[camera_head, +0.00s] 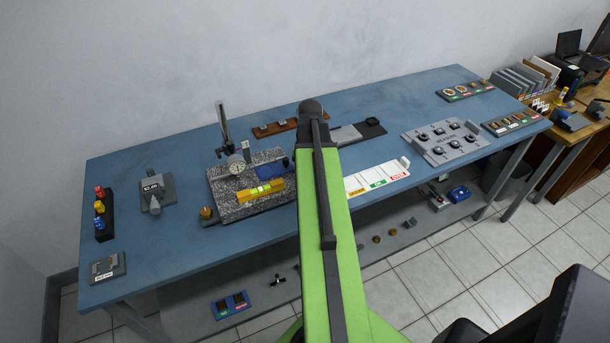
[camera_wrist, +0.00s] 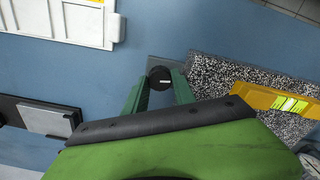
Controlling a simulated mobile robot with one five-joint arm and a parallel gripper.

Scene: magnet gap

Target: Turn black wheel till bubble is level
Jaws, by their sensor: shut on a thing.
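The black wheel (camera_wrist: 160,77) shows in the wrist view, with a pale mark on its top, on a small grey base beside the granite plate. My gripper (camera_wrist: 159,84) has its green fingers on both sides of the wheel and is shut on it. A yellow spirit level (camera_head: 260,191) lies on the speckled granite plate (camera_head: 229,212) in the head view. In the head view my green arm hides the wheel and my gripper.
A dial gauge on a stand (camera_head: 237,166) rises behind the level. A brass knob (camera_head: 207,213) is at the plate's left corner. A white labelled tray (camera_head: 378,178) lies right of my arm.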

